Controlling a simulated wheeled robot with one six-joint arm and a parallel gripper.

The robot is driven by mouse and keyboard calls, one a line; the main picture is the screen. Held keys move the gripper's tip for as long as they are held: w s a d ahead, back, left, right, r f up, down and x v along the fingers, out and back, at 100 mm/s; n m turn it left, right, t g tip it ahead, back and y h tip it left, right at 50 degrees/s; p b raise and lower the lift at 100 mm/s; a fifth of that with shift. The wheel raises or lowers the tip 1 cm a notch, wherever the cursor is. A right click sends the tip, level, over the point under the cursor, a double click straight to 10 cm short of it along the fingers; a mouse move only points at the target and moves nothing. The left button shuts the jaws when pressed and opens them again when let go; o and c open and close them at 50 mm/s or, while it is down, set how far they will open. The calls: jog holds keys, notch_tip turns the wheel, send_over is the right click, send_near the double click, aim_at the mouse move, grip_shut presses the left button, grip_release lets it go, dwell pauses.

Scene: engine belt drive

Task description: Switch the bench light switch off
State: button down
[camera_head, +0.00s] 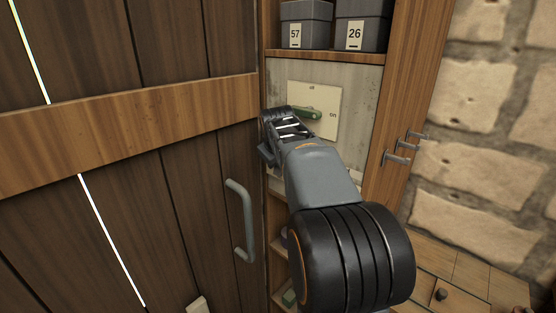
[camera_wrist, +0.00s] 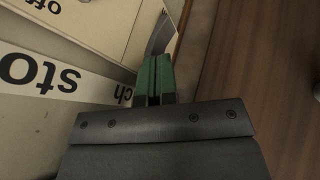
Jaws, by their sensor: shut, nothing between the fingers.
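The bench light switch is a cream plate (camera_head: 328,98) on the grey back panel of the cabinet. It has "off" at the top and "on" at the right.
A dark plank door (camera_head: 190,165) with a grey handle (camera_head: 241,220) stands close left. Grey boxes 57 (camera_head: 305,20) and 26 (camera_head: 362,25) sit on the shelf above. Metal hooks (camera_head: 405,150) stick out at right. A white label strip (camera_wrist: 60,78) crosses the panel.

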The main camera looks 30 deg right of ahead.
jog(key=a+b+v, duration=0.1)
jog(key=v, duration=1.1)
jog(key=shift+w+a+f, duration=0.15)
jog(key=shift+w+a, duration=0.05)
jog(key=shift+a, duration=0.05)
jog(key=s+a+f+y, duration=0.1)
jog(key=s+a+f, duration=0.3)
jog(key=f, duration=0.4)
jog(key=s+a+f+g+y, duration=0.1)
jog(key=s+a+f, duration=0.4)
jog(key=f, duration=0.3)
jog(key=s+a+f+m+y, duration=0.1)
jog(key=s+a+f+y, duration=0.1)
jog(key=s+a+f, duration=0.3)
notch_tip(320, 180, down, 4)
jog(key=shift+a+r+g, duration=0.15)
jog(key=shift+a+g, duration=0.15)
jog(key=shift+a, duration=0.8)
jog(key=c, duration=1.8)
grip_release()
